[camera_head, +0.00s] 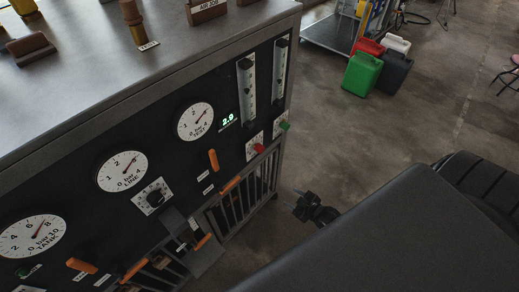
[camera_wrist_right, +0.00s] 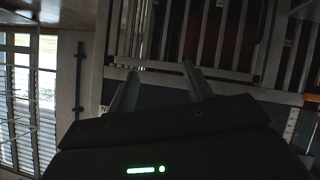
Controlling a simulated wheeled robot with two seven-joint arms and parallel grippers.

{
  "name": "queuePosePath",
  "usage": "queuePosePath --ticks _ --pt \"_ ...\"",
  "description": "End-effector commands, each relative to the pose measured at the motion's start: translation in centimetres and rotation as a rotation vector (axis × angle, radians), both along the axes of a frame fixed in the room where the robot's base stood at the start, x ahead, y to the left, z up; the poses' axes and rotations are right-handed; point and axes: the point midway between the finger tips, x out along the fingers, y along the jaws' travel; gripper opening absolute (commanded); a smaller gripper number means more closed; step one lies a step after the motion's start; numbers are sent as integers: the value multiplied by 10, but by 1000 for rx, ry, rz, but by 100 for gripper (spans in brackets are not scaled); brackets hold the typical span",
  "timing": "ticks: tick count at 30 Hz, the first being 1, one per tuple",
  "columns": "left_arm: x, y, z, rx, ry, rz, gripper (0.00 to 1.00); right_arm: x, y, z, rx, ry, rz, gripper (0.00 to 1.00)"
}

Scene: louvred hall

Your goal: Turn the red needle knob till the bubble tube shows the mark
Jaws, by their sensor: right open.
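The red needle knob (camera_head: 259,147) sits on the dark panel, below the left of two upright bubble tubes (camera_head: 247,95). The other tube (camera_head: 279,72) has a green knob (camera_head: 284,126) below it. The bubble and mark are too small to read. My right gripper (camera_head: 296,202) is open and empty, right of and lower in the picture than the red knob, apart from the panel. In the right wrist view its two fingers (camera_wrist_right: 157,82) stand apart with nothing between them, before dark bars. The red knob cannot be made out there. My left gripper is not in view.
A barred frame (camera_head: 240,200) is below. Jerrycans (camera_head: 362,74) stand on the floor behind. Floor between is clear.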

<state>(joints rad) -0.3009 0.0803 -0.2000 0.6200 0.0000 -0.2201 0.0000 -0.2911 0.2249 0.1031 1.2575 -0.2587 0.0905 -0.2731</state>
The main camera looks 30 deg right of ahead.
Motion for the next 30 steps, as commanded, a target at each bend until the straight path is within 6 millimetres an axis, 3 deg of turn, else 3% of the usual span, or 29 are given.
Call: queuePosePath --ticks 1,3,6,10,12,20,30 --pt "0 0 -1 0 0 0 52 20 -2 33 -32 -103 42 51" --pt "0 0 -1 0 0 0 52 40 -1 76 -80 -236 100 51" --pt "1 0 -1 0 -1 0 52 57 5 127 -147 -394 169 51" --pt "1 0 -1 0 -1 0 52 64 19 168 -213 -540 239 51" --pt "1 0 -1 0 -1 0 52 63 24 176 -245 -585 264 51" --pt "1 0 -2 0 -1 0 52 65 25 176 -278 -599 271 51" --pt "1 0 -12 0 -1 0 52 99 35 174 -275 -600 270 51"
